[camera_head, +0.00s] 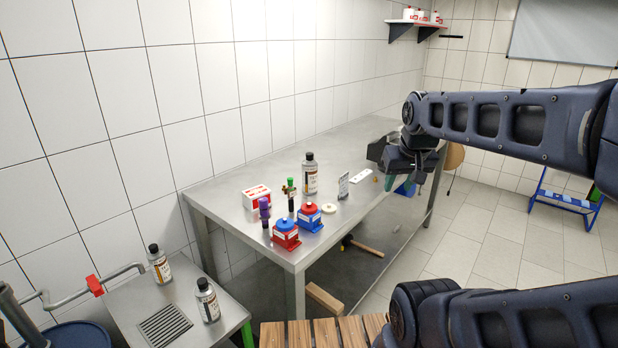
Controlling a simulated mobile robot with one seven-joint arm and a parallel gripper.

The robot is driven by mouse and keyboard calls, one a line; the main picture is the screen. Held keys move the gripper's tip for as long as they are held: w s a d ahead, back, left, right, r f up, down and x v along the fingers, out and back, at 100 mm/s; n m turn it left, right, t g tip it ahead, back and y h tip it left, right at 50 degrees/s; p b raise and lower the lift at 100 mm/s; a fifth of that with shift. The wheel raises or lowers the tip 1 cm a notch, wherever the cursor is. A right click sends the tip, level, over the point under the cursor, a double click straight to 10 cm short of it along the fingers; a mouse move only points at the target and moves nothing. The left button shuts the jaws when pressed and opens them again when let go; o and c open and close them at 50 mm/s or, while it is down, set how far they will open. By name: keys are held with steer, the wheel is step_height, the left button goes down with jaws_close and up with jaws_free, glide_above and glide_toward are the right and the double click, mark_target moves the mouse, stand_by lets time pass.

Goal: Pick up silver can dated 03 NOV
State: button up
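Three silver cans with black caps and white-orange labels are in view. One can (310,176) stands upright on the steel table (350,145), behind the red and blue pumps. A second can (159,266) and a third can (208,303) stand upright on the low steel stand at the lower left. The dates on their labels are too small to read. My gripper (404,187) points down at the right side of the table, well right of all three cans. Its teal fingers appear apart, with a blue thing showing between or behind them.
Around the table's front lie a red-base pump (286,237), a blue-base pump (308,218), a white-red box (256,197), a purple-topped item (264,208) and a green-topped item (291,190). A red-handled pipe (95,285) borders the stand (125,304). The table's back is clear.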

stand_by(0.3)
steer(key=o, duration=1.1)
steer(key=shift+o, duration=0.2)
steer(key=t+y, duration=0.1)
steer(key=t, duration=0.9)
glide_above(310, 167)
steer(key=s+d, duration=0.4)
steer(key=s, duration=0.3)
step_height(310, 167, down, 10)
steer(key=w+a+f+t, duration=0.1)
steer(key=f, duration=0.1)
steer(key=w+a+f+t, duration=0.1)
steer(key=w+f, duration=0.1)
steer(key=f, duration=0.1)
steer(key=w+a+f+t+h, duration=0.1)
steer(key=a+f, duration=0.1)
steer(key=f, duration=0.1)
steer(key=shift+w+f, duration=0.25)
steer(key=shift+w, duration=0.15)
steer(key=shift+w+d, duration=0.1)
steer(key=shift+w, duration=3.65)
